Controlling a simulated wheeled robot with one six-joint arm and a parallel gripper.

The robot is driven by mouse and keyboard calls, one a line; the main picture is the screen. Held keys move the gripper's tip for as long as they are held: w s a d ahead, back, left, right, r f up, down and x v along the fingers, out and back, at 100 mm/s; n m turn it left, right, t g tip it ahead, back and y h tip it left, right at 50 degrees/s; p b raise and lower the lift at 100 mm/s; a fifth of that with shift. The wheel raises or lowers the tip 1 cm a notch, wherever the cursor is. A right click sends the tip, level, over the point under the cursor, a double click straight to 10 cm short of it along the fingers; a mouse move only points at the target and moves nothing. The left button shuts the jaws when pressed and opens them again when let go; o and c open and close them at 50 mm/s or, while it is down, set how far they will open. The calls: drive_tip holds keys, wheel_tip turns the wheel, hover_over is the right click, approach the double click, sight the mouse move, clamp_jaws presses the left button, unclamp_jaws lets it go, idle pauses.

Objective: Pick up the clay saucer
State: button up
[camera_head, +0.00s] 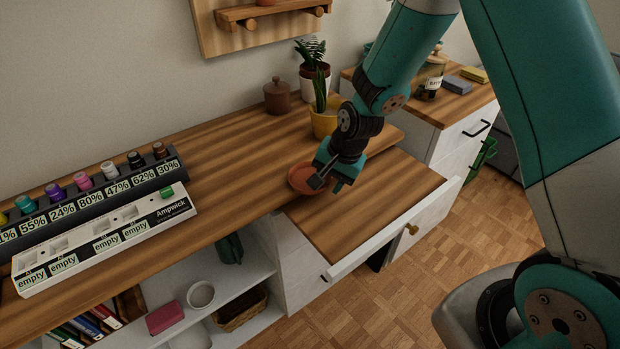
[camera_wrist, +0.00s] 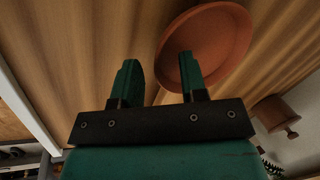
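The clay saucer (camera_head: 299,180) is a round, shallow, reddish-brown dish lying on the wooden desk top near its front edge. My gripper (camera_head: 328,184) is at the saucer's right side and partly covers it. In the wrist view the saucer (camera_wrist: 222,38) is at the upper right. The right finger overlaps the saucer's near rim in the picture, and the left finger is over bare wood. I cannot tell whether a finger touches the saucer.
A yellow pot (camera_head: 323,121) with a plant, a white pot (camera_head: 313,84) and a brown lidded jar (camera_head: 277,97) stand behind the saucer. A lower wooden surface (camera_head: 375,205) with a white front juts out at the right.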

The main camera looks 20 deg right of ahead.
clamp_jaws()
drive_tip(key=shift+r, duration=0.1)
